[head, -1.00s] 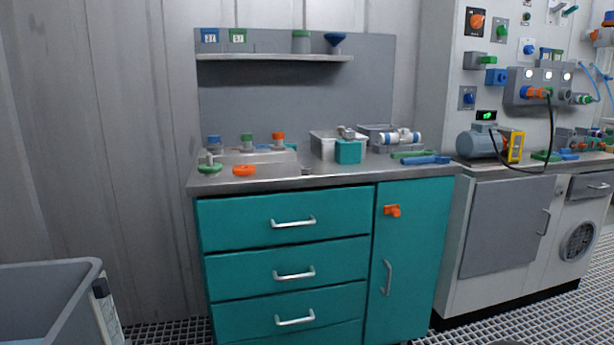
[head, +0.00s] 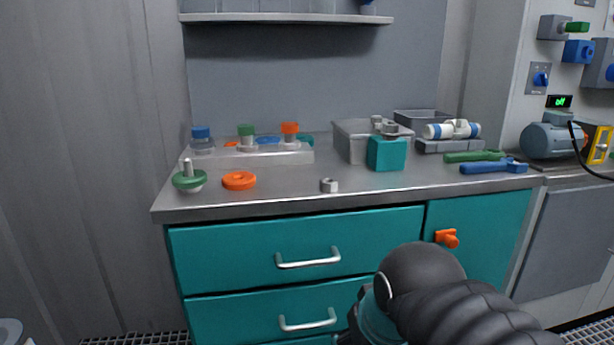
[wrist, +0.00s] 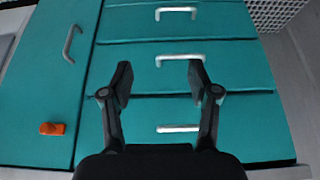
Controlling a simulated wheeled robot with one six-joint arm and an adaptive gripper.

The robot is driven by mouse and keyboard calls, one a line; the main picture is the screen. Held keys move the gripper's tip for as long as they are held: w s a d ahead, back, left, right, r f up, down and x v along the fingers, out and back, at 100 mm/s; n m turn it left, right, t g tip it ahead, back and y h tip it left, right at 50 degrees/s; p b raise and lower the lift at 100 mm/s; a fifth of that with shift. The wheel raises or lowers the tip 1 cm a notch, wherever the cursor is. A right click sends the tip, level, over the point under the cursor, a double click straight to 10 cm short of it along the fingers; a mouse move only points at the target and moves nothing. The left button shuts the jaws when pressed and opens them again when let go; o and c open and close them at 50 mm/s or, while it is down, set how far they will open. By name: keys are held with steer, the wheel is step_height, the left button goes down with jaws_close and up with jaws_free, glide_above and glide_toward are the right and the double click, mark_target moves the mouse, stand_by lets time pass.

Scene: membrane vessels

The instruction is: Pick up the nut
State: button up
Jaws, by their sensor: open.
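A small grey metal nut (head: 329,185) lies alone on the steel worktop (head: 270,196) near its front edge in the head view. My gripper (wrist: 159,82) shows in the wrist view with its two dark fingers apart and nothing between them. It faces the teal drawer fronts (wrist: 182,75), and the nut is not in the wrist view. In the head view my arm is at the lower right, in front of the cabinet and below the worktop; the fingers are hidden there.
Left of the nut are an orange ring (head: 239,180) and a green-wheeled part (head: 189,178). Behind stand a rack (head: 262,157) with capped bottles, a teal block (head: 387,153) and a grey bin (head: 352,140). Blue and green tools (head: 493,166) lie right. Worktop around the nut is clear.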

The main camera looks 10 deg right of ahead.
steer(key=w+r+g+p, duration=0.1)
steer(key=w+r, duration=0.5)
steer(key=r, duration=0.4)
steer(key=w+r+g+p, duration=0.1)
steer(key=w+r+g, duration=0.1)
steer(key=w+r, duration=0.7)
steer(key=w+r+g+p, duration=0.1)
steer(key=w+r, duration=0.3)
steer(key=r, duration=0.8)
steer(key=b, duration=0.5)
glide_above(328, 191)
steer(key=f, duration=0.7)
steer(key=shift+w+d+f, duration=0.1)
steer(key=shift+w+f, duration=0.05)
steer(key=shift+w, duration=0.05)
steer(key=shift+w+d+f+b, duration=0.1)
steer(key=shift+w+f+b, duration=0.15)
steer(key=shift+f+b, duration=0.85)
steer(key=shift+w+d+f+b, duration=0.1)
steer(key=shift+w+f+b, duration=0.1)
steer(key=shift+f, duration=1.65)
jaws_close()
